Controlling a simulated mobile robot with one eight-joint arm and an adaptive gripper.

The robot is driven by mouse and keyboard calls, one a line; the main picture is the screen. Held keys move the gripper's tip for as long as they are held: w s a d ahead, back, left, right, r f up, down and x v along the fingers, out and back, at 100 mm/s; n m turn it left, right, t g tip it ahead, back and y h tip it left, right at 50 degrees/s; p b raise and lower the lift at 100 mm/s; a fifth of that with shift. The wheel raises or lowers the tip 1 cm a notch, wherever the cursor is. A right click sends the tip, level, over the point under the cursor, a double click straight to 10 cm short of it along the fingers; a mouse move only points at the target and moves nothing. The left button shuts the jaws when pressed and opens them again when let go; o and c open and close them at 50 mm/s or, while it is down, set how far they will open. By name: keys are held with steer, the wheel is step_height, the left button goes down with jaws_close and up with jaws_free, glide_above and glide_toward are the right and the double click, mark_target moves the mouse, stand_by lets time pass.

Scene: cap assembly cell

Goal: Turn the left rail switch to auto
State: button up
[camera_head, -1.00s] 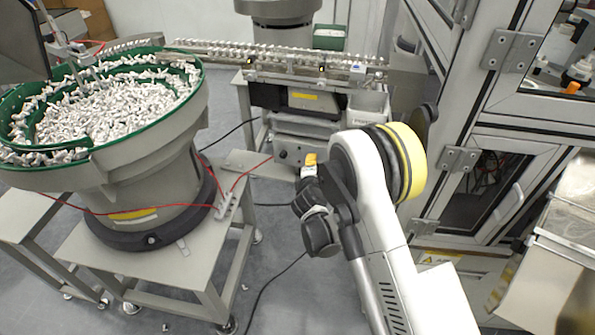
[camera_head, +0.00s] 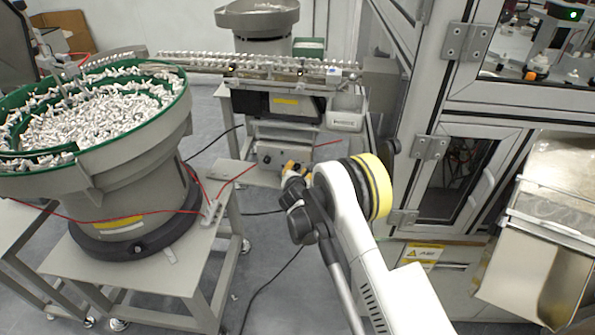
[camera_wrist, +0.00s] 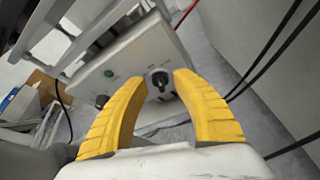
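The rail switch is a dark rotary knob (camera_wrist: 160,80) on a pale grey control box, seen in the wrist view between my two yellow fingertips. My gripper (camera_wrist: 157,84) is open and empty, with one finger to each side of the knob in the picture. I cannot tell whether the fingers touch it or how much depth separates them. In the head view my gripper (camera_head: 293,167) is at the front of the control box (camera_head: 268,154), below the linear rail (camera_head: 255,66). The knob's pointer direction is too small to read surely.
A green button (camera_wrist: 109,73) and a black knob (camera_wrist: 101,101) sit left of the switch. A bowl feeder (camera_head: 110,150) full of white parts stands at left. Red cable (camera_head: 100,212) crosses its table (camera_head: 150,272). A machine frame (camera_head: 425,150) stands close at right.

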steer(key=shift+x, duration=1)
steer(key=shift+c, duration=0.5)
jaws_close()
